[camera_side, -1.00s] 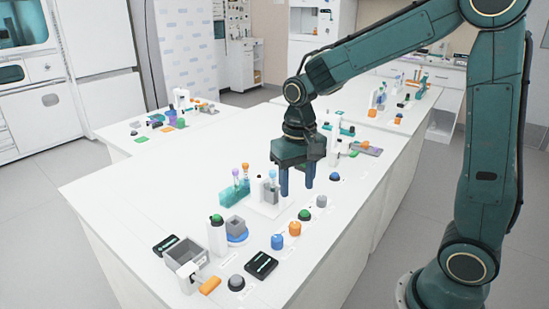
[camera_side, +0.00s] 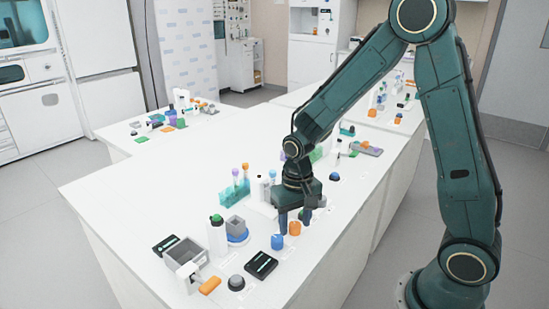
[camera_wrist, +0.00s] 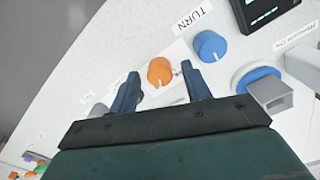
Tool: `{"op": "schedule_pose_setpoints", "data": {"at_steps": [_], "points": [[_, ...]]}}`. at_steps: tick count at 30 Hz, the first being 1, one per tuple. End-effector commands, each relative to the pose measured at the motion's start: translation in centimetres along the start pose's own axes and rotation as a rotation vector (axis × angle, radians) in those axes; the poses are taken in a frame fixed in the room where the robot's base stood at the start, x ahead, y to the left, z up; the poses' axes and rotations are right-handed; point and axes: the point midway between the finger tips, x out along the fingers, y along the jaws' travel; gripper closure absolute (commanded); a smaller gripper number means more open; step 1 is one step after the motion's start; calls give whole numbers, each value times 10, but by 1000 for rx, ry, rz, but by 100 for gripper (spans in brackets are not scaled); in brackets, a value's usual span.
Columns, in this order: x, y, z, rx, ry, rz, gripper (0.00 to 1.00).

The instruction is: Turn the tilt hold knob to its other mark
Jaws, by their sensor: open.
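An orange knob (camera_side: 295,228) stands on the white bench beside a blue knob (camera_side: 277,241). Both show in the wrist view, the orange knob (camera_wrist: 161,71) nearer my fingers and the blue knob (camera_wrist: 209,46) to its upper right. A "TURN" label (camera_wrist: 192,19) lies by them. I cannot read which knob is the tilt hold. My gripper (camera_side: 294,224) points down over the orange knob, open and empty. In the wrist view the fingertips of my gripper (camera_wrist: 160,74) stand on either side of the orange knob, with gaps. I cannot tell how far down its sides they reach.
A black display box (camera_side: 261,265) and a grey round button (camera_side: 236,282) are nearer the front. A grey cup on a blue disc (camera_side: 237,237) stands to the left.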

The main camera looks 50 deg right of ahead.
Motion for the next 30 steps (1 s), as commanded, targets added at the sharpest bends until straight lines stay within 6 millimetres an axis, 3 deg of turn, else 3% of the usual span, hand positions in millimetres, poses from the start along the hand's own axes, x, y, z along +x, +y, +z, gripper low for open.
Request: {"op": "schedule_pose_setpoints", "data": {"at_steps": [7,14,15,30], "points": [[1,0,0,0,0,0,52],[0,0,0,0,0,0,95],[0,0,0,0,0,0,97],[0,0,0,-97,0,0,96]]}}
